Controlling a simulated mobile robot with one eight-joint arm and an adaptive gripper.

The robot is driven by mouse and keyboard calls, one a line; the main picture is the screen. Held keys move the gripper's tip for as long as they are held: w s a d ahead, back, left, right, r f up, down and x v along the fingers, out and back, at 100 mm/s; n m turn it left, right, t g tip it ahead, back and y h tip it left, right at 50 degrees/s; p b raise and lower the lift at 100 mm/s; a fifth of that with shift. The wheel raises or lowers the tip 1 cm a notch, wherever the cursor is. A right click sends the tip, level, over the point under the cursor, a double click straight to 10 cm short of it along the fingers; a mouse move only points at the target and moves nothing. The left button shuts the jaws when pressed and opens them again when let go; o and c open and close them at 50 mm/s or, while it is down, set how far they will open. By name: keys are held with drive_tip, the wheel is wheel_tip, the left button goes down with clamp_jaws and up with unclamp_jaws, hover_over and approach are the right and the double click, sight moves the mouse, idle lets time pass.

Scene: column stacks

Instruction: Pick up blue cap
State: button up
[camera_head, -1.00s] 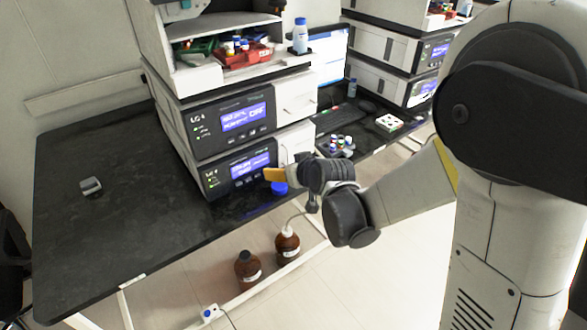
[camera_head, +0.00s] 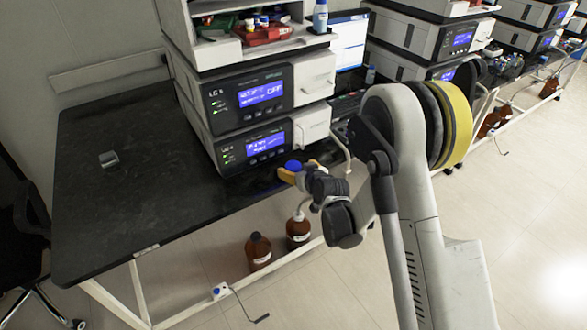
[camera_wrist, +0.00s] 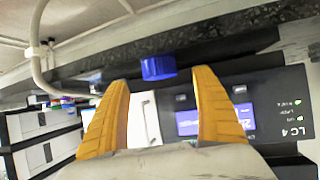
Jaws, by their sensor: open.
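The blue cap (camera_head: 293,166) is at the front edge of the dark bench, in front of the lower instrument. It also shows in the wrist view (camera_wrist: 158,68) as a short ribbed blue cylinder. My gripper (camera_head: 299,172) is open, with yellow fingers on either side of the cap in the head view. In the wrist view my gripper (camera_wrist: 161,77) frames the cap between its fingertips, with a visible gap on each side. The cap looks level with or just beyond the tips; the exact depth is unclear. What lies under the cap is hidden.
Stacked LC instruments (camera_head: 250,100) stand close behind the cap. Brown bottles (camera_head: 258,251) sit below the bench edge. A monitor (camera_head: 350,42) stands to the right.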

sight(294, 167)
drive_tip(key=b+x, duration=0.1)
drive_tip(key=x, duration=0.3)
drive_tip(key=shift+f+b, duration=0.2)
drive_tip(key=shift+b, duration=0.15)
drive_tip(key=shift+r, duration=0.1)
drive_tip(key=c, duration=0.9)
drive_tip(key=shift+c, duration=0.2)
wheel_tip(294, 167, up, 4)
drive_tip(key=p, duration=0.2)
drive_tip(key=shift+r+p, duration=0.15)
drive_tip(key=shift+p, duration=0.2)
drive_tip(key=s+d+r+p, duration=0.2)
drive_tip(key=d+r+p, duration=0.2)
drive_tip(key=d, duration=0.7)
wheel_tip(294, 167, up, 3)
drive_tip(key=shift+s+d+f, duration=0.15)
drive_tip(key=shift+s+d, duration=0.05)
drive_tip(key=shift+s, duration=0.05)
